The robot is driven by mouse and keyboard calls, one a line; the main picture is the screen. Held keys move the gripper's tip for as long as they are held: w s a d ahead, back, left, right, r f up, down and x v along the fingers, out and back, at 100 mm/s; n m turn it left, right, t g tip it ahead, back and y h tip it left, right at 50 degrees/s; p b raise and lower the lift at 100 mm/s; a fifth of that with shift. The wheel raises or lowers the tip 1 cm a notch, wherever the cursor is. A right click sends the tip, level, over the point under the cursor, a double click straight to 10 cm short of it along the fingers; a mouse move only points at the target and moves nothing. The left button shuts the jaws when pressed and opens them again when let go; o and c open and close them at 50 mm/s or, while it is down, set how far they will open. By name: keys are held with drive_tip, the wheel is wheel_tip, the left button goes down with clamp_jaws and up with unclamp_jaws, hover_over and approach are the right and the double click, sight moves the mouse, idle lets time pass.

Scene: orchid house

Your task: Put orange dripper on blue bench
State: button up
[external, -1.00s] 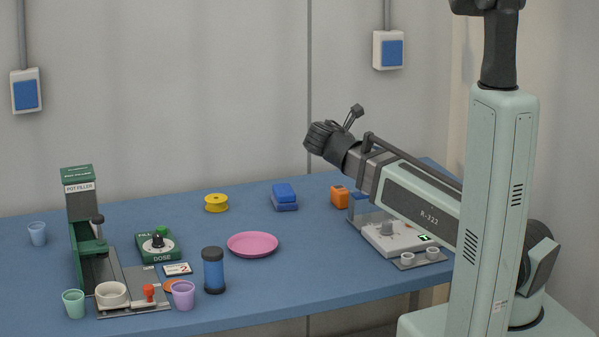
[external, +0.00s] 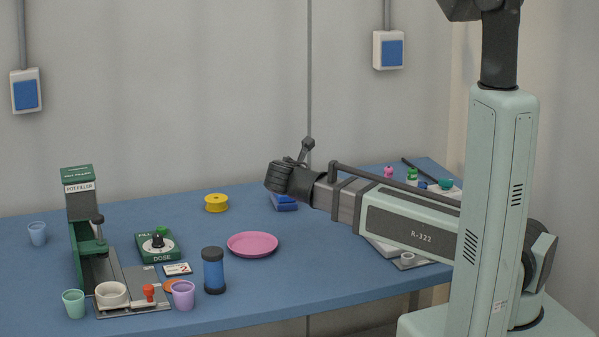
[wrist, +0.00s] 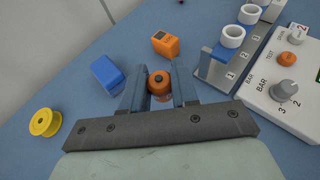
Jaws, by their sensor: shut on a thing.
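In the wrist view my gripper (wrist: 159,88) is shut on the orange dripper (wrist: 158,80). Its round orange cap shows between the two blue-grey fingers, with a paler body partly hidden below. The dripper appears upright over the blue bench (wrist: 85,150), but I cannot tell how far its lower end is above the surface. In the external view the blue bench (external: 330,250) fills the lower part, and the gripper and dripper are not clearly visible near my dark wrist end.
A blue block (wrist: 107,73), orange box (wrist: 165,44) and yellow spool (wrist: 45,122) lie nearby. A numbered rack with white rings (wrist: 232,36) and a white dial unit (wrist: 290,85) stand right. A pink plate (external: 252,244) and green pot filler (external: 82,215) are farther left.

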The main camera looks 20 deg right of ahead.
sight(305, 229)
drive_tip(key=shift+w+a+n+t+y, duration=0.3)
drive_tip(key=shift+w+a+n+y, duration=0.1)
drive_tip(key=shift+w+a, duration=0.3)
drive_tip(key=shift+w+f, duration=0.1)
drive_tip(key=shift+f, duration=4.75)
clamp_jaws()
drive_tip(key=shift+f, duration=0.15)
drive_tip(key=o, duration=1)
unclamp_jaws()
drive_tip(key=shift+a+r, duration=0.15)
drive_tip(key=shift+r, duration=0.1)
drive_tip(key=v, duration=1.1)
drive_tip(key=shift+s+a+r, duration=0.1)
drive_tip(key=shift+s+a, duration=0.05)
drive_tip(key=shift+s, duration=0.25)
